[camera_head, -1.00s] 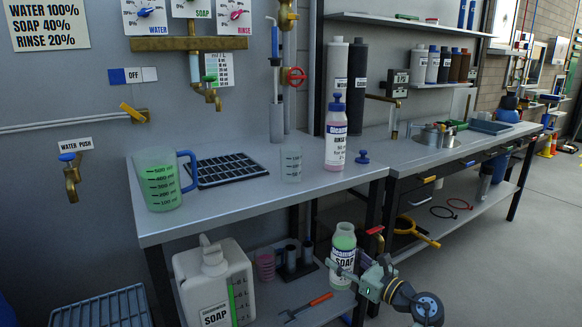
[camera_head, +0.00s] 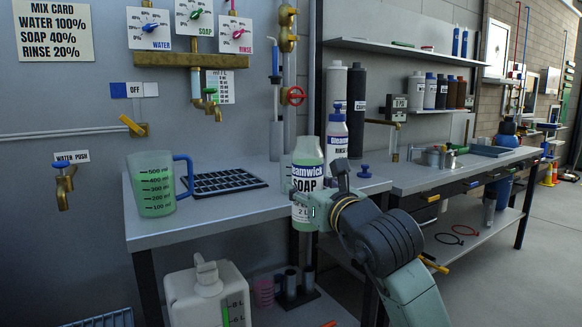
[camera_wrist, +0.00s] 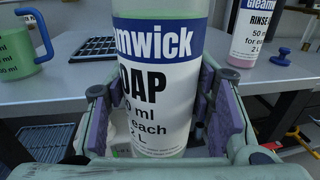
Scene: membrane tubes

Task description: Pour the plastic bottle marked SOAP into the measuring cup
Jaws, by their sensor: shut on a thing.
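The SOAP bottle (camera_head: 308,172) is upright, with a blue and white label and green liquid inside. It has an open-looking top with no cap visible. My gripper (camera_head: 308,212) is shut on it low on its body, in front of the bench's front edge. In the wrist view the SOAP bottle (camera_wrist: 158,75) stands between my purple-padded fingers (camera_wrist: 160,125). The measuring cup (camera_head: 155,183) stands on the bench to the left, with a blue handle and green liquid up to about its upper marks. The cup's right part (camera_wrist: 20,45) shows at left in the wrist view.
The RINSE bottle (camera_head: 336,135) stands behind the soap bottle, near a blue stopper (camera_head: 364,171). A clear beaker behind the soap bottle is mostly hidden. A black grid tray (camera_head: 228,183) lies right of the cup. Bare bench top (camera_head: 215,215) lies in front of it.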

